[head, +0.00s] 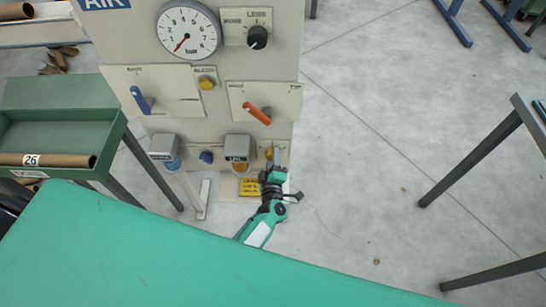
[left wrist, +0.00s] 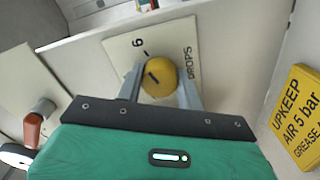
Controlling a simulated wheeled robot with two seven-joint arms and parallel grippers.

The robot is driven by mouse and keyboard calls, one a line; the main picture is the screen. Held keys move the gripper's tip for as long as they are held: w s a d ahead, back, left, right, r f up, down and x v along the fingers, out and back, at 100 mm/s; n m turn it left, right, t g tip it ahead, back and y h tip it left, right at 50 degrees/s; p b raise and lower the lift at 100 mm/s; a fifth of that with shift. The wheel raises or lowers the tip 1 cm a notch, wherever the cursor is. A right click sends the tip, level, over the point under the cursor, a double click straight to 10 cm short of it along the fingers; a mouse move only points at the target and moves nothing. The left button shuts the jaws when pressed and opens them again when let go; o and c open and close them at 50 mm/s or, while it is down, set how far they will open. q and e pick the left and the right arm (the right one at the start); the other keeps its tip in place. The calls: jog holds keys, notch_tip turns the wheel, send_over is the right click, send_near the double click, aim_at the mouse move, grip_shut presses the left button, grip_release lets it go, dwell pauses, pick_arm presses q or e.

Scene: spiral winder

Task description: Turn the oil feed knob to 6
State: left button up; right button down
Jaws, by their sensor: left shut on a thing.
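The oil feed knob is a round yellow knob (left wrist: 160,77) on a pale plate (left wrist: 122,46) marked "6" and "DROPS". A short dark line shows on its face, tilted in the picture; I cannot tell exactly which value it points at. My left gripper (left wrist: 161,86) has one finger on each side of the knob and is shut on it. In the head view my left gripper (head: 275,158) is at the lower right of the panel, partly hiding the knob (head: 269,153). My right gripper is not in view.
The panel (head: 225,75) carries a pressure gauge (head: 188,31), a black knob (head: 257,37), a blue lever (head: 142,99) and an orange lever (head: 257,113). A yellow upkeep sign (left wrist: 298,117) is beside the gripper. A green surface (head: 190,255) fills the foreground. Floor right of the panel is open.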

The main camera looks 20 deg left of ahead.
pick_arm(q)
jog(key=shift+f, duration=0.1)
dwell(0.4)
jog(key=o, duration=1)
jog(key=shift+s, duration=0.1)
jog(key=b+v, duration=0.1)
jog(key=v, duration=1.2)
jog(key=shift+s, duration=0.3)
jog(key=shift+d, duration=0.1)
